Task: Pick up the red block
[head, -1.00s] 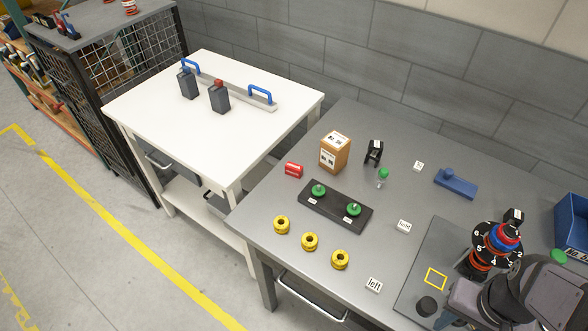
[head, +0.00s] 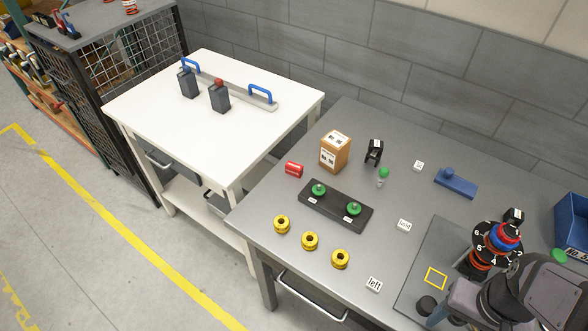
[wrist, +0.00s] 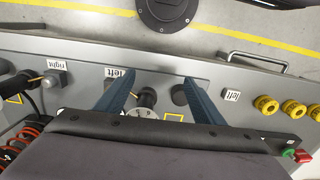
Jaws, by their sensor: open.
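The red block (head: 293,169) lies on the grey bench in the head view, left of the brown box and behind the black base with green knobs. My gripper (wrist: 158,77) shows in the wrist view with its two blue fingers apart and nothing held between them. It is over the front part of the bench, well away from the red block. A small red thing (wrist: 303,156) shows at the lower right of the wrist view; I cannot tell whether it is the block. My fingertips are not clear in the head view.
The black base (head: 335,206) and several yellow rings (head: 310,241) lie near the block. The brown box (head: 335,152) stands to its right. A numbered dial stand (head: 497,242) and a blue bin (head: 573,225) are at the right. A white table (head: 190,130) adjoins at left.

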